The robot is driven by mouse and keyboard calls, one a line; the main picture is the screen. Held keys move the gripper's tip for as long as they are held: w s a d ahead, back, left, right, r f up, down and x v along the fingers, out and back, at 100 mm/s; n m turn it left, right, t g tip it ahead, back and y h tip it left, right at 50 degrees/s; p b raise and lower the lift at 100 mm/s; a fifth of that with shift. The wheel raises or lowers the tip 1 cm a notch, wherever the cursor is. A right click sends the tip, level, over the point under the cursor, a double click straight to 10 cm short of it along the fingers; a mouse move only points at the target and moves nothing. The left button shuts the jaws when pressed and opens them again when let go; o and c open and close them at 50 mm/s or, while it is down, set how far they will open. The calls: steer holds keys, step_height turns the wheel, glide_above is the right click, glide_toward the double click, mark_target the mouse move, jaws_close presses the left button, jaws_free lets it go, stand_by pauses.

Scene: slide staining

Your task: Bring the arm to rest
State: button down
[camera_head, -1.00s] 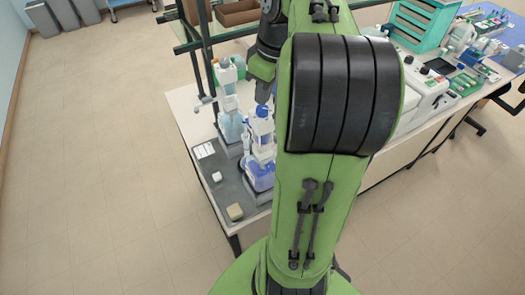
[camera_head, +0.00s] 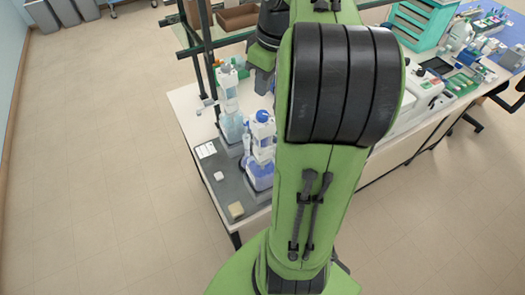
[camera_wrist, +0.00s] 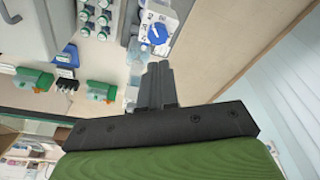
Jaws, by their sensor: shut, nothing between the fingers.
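My gripper (camera_wrist: 158,88) is shut, with its dark fingers together and nothing between them in the wrist view. In the head view the end of my arm (camera_head: 262,78) hangs over the bench, above and behind the blue-capped bottle dispenser, and its fingertips are hard to make out there. My green arm covers the middle of the head view and hides part of the bench. The fingers touch nothing that I can see.
Two bottle dispensers, one pale blue (camera_head: 231,122) and one blue-capped (camera_head: 262,140), stand on a grey mat (camera_head: 232,188) at the bench's left end. A teal drawer unit (camera_head: 424,24) stands at the back right. The floor at left (camera_head: 90,150) is clear.

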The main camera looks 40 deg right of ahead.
stand_by(0.4)
steer(key=shift+a, duration=0.1)
steer(key=s+a+f+m+t+b, duration=0.1)
steer(key=a+f+b, duration=0.15)
steer(key=a, duration=0.35)
steer(key=s+a+f+b, duration=0.1)
steer(key=a+f+b, duration=0.15)
steer(key=a, duration=0.35)
steer(key=s+a+f+m+t+b, duration=0.1)
steer(key=s+a+f+t+b, duration=0.1)
steer(key=s+a+f+b, duration=0.2)
steer(key=s+a+f, duration=0.3)
steer(key=s+a, duration=0.1)
steer(key=s, duration=0.1)
steer(key=shift+f+m+h, duration=0.25)
steer(key=shift+m+h, duration=0.05)
steer(key=shift+m, duration=0.1)
steer(key=shift+w, duration=0.1)
